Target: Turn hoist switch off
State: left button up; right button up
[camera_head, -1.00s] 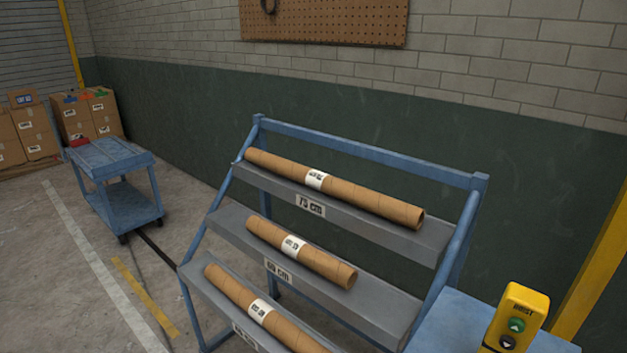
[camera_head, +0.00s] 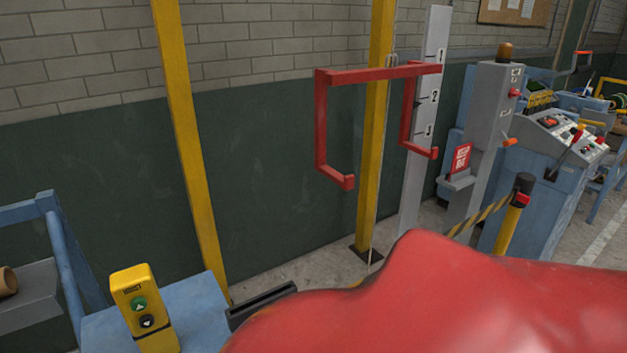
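The yellow hoist switch box (camera_head: 137,290) stands upright on a blue table (camera_head: 202,320) at the lower left. It has a green up-arrow button (camera_head: 138,303) and a black down-arrow button (camera_head: 147,321). A small dark label above them is too small to read here. No separate off marking can be made out. Neither of my grippers can be made out.
A large smooth red shape (camera_head: 440,305) fills the lower right close to the camera; I cannot tell what it is. Yellow posts (camera_head: 188,140) stand behind the table. A striped barrier post (camera_head: 513,215), a grey column (camera_head: 490,140) and a control console (camera_head: 555,150) stand at right.

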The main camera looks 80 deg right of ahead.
aim_at(512, 93)
jog(key=z, duration=3.4)
jog(key=i+l, duration=0.15)
